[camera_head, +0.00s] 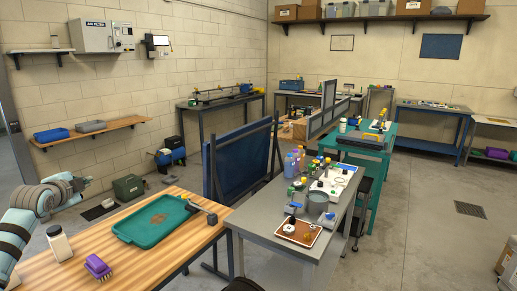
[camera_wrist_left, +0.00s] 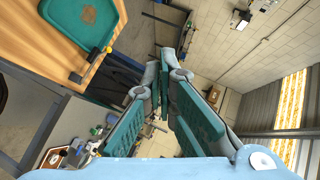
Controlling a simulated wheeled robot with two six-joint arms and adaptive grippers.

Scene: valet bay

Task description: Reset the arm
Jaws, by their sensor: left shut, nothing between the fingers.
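My left arm comes in from the left in the head view, bent above the left end of the wooden bench (camera_head: 90,245). Its gripper (camera_head: 80,183) is raised past the bench's back edge, apart from everything. In the left wrist view, the two green-padded fingers of the left gripper (camera_wrist_left: 163,82) are close together with nothing held. The gripper is shut and empty. My right gripper is in neither view.
On the bench are a green tray (camera_head: 130,228), a white bottle with a dark cap (camera_head: 59,244) and a purple brush (camera_head: 97,267). A grey table (camera_head: 255,218) with bottles and a bowl stands to the right. Open floor (camera_head: 430,225) lies at the far right.

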